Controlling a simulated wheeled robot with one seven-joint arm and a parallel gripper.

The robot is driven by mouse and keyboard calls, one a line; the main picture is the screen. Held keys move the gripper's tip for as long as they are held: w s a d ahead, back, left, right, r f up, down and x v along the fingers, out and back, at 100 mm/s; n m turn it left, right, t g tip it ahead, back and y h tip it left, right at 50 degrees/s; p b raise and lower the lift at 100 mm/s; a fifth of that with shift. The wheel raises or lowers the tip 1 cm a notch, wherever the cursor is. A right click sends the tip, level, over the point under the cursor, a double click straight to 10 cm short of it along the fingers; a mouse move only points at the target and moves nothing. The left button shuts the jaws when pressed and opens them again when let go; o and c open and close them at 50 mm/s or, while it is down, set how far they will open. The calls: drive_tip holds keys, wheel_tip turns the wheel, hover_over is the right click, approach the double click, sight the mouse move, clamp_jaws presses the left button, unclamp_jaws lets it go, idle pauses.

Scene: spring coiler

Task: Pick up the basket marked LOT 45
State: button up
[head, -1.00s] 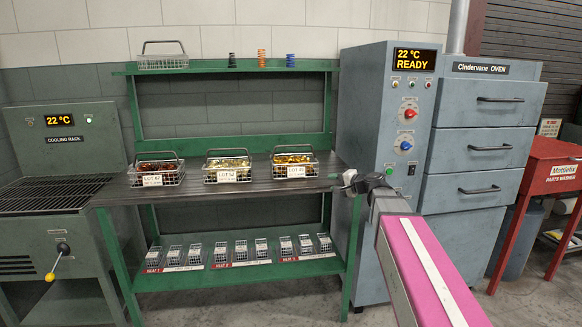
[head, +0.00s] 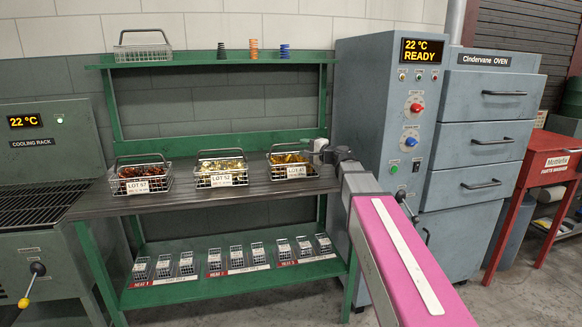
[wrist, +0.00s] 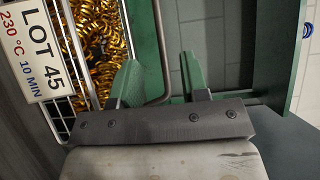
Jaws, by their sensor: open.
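The LOT 45 basket (head: 325,172) is a wire basket of gold-coloured coils at the right end of the bench top. Its white tag also shows in the wrist view (wrist: 32,45), reading 230 °C, 10 MIN. My gripper (head: 320,150) is at the basket's right side, near its handle. In the wrist view my gripper (wrist: 160,62) is open, with two green fingers apart. The basket's dark wire handle (wrist: 159,30) passes between the fingers in the picture. I cannot tell whether it is at their depth. The gripper holds nothing.
The LOT 52 basket (head: 221,180) and another basket (head: 142,186) stand to the left on the bench (head: 255,192). An empty basket (head: 142,53) and three springs are on the upper shelf. The oven cabinet (head: 372,120) stands close on the right.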

sight(293, 144)
drive_tip(key=shift+x, duration=3.6)
drive_tip(key=shift+r, duration=0.1)
clamp_jaws()
